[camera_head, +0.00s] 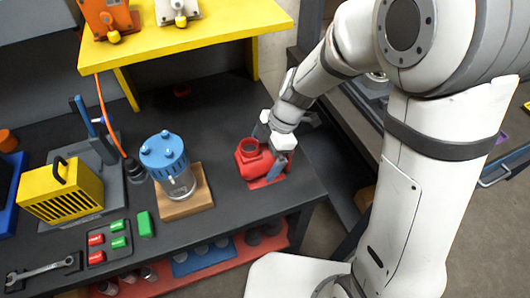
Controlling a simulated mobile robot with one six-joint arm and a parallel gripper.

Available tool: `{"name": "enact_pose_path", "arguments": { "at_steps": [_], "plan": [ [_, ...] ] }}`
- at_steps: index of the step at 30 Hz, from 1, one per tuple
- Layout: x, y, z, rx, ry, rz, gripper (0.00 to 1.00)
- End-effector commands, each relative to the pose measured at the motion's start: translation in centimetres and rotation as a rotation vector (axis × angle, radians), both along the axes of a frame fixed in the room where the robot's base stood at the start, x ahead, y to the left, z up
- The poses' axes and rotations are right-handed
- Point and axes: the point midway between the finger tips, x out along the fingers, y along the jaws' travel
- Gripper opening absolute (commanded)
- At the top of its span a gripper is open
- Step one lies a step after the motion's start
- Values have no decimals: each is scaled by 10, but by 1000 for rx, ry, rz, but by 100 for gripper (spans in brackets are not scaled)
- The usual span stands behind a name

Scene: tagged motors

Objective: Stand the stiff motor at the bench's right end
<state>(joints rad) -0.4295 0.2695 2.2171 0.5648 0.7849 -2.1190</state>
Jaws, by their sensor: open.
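A red motor-like unit (249,161) with a dark round opening on top stands upright on a flat red base at the bench's right end. My gripper (268,151) is open at its right side, one finger at its far side and one at its near side. The fingers partly hide the unit, and I cannot tell whether they touch it. An orange unit (105,16) and a white unit (177,10), each with a yellow knob, stand on the yellow shelf. I see no readable tag saying which motor is stiff.
The dark bench (215,110) has free room behind the red unit. A blue-topped clear cylinder (166,160) stands on a wooden block left of it. A yellow slotted box (60,192), green and red blocks (107,240) and a wrench (40,270) lie further left. The yellow shelf (215,30) overhangs the back.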

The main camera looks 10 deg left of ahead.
Motion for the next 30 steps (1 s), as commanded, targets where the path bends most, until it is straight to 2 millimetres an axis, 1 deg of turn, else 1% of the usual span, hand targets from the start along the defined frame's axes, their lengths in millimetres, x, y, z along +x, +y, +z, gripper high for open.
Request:
{"name": "enact_pose_path", "arguments": {
  "at_steps": [5,7,11,15,18,21,25,30],
  "plan": [
    [1,-1,5,1,-2,-1,100],
    [4,-3,14,3,-4,-1,100],
    [9,-12,39,3,-5,-1,100],
    [15,-23,68,3,-5,0,100],
    [18,-29,86,2,-2,-1,100],
    [21,-34,99,1,-1,1,100],
    [23,-37,109,1,1,2,100],
    [23,-39,113,0,3,2,100]
  ]
}}
